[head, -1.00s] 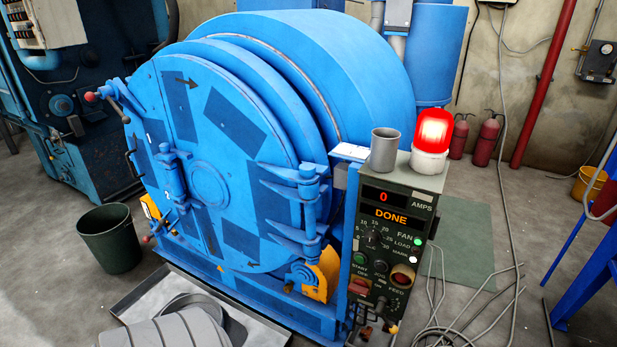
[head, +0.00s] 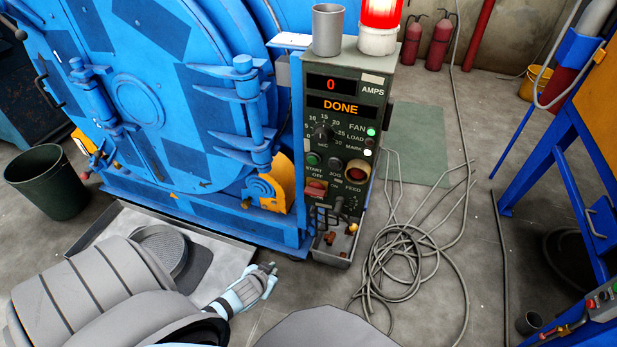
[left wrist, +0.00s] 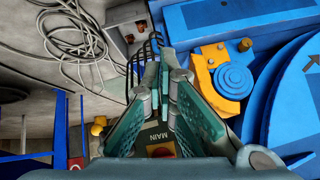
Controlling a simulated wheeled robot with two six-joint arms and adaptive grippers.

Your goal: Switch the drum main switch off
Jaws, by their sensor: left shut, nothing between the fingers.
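The drum's control box (head: 345,130) stands right of the blue drum (head: 140,90). Its displays read 0 and DONE, and a red handle (head: 316,189) sits low on its face near START and OFF. My left gripper (head: 268,270) is low in front of the drum, left of and below the box, apart from it. In the left wrist view my left gripper (left wrist: 163,72) is shut and empty. A MAIN label (left wrist: 157,138) and a red-and-yellow switch (left wrist: 160,151) show between its fingers, partly hidden, so its setting is unclear. My right gripper is not visible.
A metal tray (head: 100,232) lies below the drum, and a dark green bucket (head: 48,185) stands at left. Loose cables (head: 410,255) coil on the floor right of the box. A blue frame (head: 560,120) stands at right. A grey cup (head: 327,30) and a lit red beacon (head: 380,12) top the box.

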